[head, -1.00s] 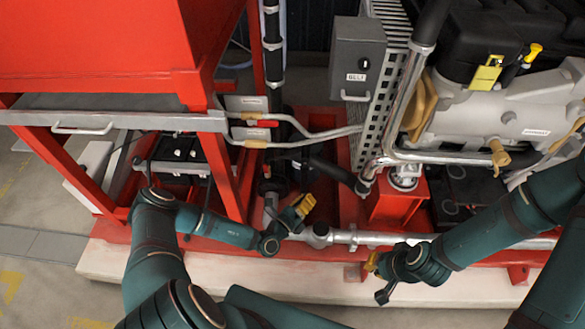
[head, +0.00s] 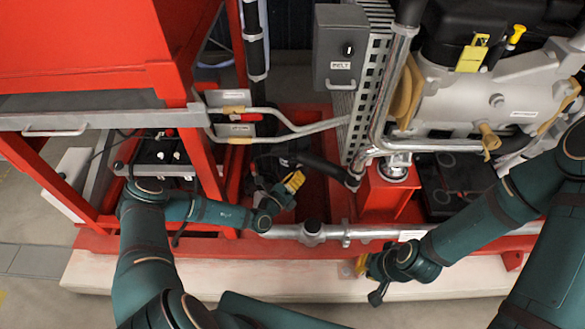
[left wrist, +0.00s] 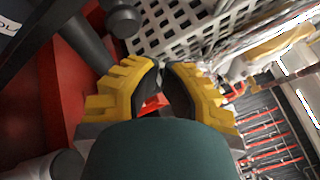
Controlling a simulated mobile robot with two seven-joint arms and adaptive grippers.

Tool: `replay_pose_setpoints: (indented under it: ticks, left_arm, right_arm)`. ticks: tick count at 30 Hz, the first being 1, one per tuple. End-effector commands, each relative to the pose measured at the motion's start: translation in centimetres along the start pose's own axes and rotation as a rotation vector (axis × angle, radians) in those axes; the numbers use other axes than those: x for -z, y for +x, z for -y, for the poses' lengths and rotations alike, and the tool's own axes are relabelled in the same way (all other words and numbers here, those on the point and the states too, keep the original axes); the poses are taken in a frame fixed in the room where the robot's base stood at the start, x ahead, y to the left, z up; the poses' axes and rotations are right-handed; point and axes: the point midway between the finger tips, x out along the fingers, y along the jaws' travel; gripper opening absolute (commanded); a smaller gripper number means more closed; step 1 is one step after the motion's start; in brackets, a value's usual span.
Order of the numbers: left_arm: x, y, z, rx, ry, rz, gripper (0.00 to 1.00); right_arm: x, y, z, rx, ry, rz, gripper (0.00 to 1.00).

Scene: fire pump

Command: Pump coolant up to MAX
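No coolant gauge or MAX mark can be made out, and I cannot tell which part is the coolant pump. My left gripper (head: 292,182), with yellow fingers, is behind the long silver pipe (head: 335,232), left of the red block (head: 390,190). In the left wrist view its fingertips (left wrist: 160,66) meet or nearly meet, with nothing seen held; a white perforated panel (left wrist: 185,35) lies beyond. My right gripper (head: 366,267) is in front of the silver pipe, over the pale plinth edge, apart from other things; its fingers are too small to read.
A grey box (head: 338,45) with a knob and label stands beside the perforated guard (head: 362,75). The engine (head: 470,105) is at right, with a yellow T-handle (head: 517,33). Curved pipes (head: 285,133) and a red frame (head: 208,180) flank my left gripper.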

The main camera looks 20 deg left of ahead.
Motion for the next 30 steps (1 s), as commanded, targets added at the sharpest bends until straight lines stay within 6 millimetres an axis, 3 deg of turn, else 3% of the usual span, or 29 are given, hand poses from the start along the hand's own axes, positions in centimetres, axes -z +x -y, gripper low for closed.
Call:
replay_pose_setpoints:
  ticks: [8, 30]
  left_arm:
    - [-0.75, 1.25, -0.61, 0.0, 0.0, 0.002, 0.0]
    - [-0.77, 1.29, -0.62, 0.0, -0.001, 0.001, 0.0]
  right_arm:
    - [-0.23, 0.48, -0.18, 0.001, -0.002, 0.005, 0.0]
    - [-0.24, 0.46, -0.17, 0.001, -0.002, 0.006, 0.0]
